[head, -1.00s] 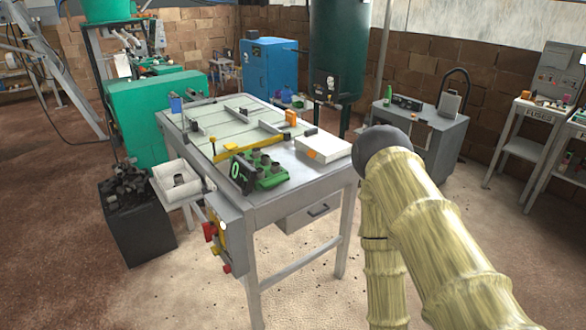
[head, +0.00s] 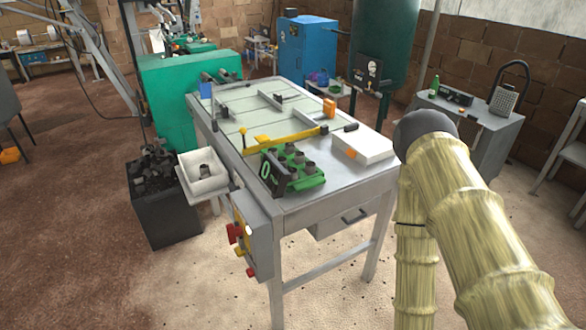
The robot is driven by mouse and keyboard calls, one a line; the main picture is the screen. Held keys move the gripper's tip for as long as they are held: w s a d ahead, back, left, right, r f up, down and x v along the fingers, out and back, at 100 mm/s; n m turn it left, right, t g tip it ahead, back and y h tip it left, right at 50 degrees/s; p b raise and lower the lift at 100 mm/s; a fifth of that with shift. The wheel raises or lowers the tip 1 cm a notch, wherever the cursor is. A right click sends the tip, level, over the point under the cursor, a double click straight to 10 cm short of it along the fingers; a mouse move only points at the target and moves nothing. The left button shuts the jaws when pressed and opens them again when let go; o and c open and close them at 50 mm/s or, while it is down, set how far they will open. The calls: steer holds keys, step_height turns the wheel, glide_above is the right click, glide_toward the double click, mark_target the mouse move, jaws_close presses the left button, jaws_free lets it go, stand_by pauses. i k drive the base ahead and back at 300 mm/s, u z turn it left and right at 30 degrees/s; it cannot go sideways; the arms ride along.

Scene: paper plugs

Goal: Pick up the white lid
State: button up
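A flat white box-like piece (head: 363,146) with an orange mark on its near side lies at the right end of the work table (head: 330,187). It is the likeliest white lid, but I cannot tell whether it is a separate lid or a closed box. My arm shows on the right, in front of the table's right side, with a pale yellow ribbed cover and a dark round joint. My gripper is not in view, so its opening and anything in it are hidden.
A green fixture with dark cylinders (head: 292,170) and a yellow bar (head: 285,139) are left of the white piece. An orange block (head: 329,108) stands behind. A white bin (head: 203,176) and black crate (head: 162,212) stand left. The floor in front is clear.

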mark_target(364, 145)
steer(key=z, duration=2.05)
steer(key=i, duration=2.3)
steer(key=u, duration=3.5)
